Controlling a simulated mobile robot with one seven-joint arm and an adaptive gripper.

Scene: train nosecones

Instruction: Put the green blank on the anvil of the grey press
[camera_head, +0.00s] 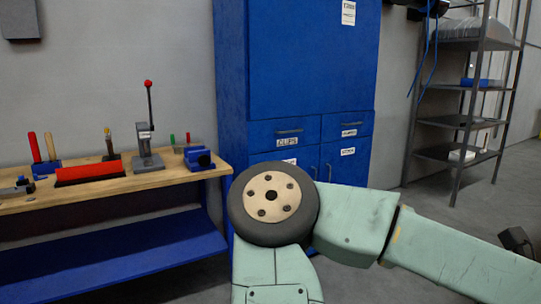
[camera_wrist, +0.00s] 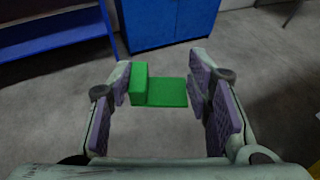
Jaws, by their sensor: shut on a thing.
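The green blank (camera_wrist: 168,92) shows in the wrist view as a flat plate with a raised block at its left end. My gripper (camera_wrist: 160,88) is shut on it, with the purple finger pads at its left and right sides. The blank is held up above the grey floor. In the head view my gripper and the blank are hidden behind my arm. The grey press (camera_head: 145,150) stands upright at the back of the wooden bench, its lever raised with a red knob on top. Its anvil is too small to make out clearly.
The bench (camera_head: 110,189) also carries a red block (camera_head: 89,173), a blue vise-like item (camera_head: 199,160) and red-handled tools (camera_head: 42,148). A blue cabinet (camera_head: 300,70) stands right of the bench. A metal shelf rack (camera_head: 463,122) is at the far right. Open floor lies in front.

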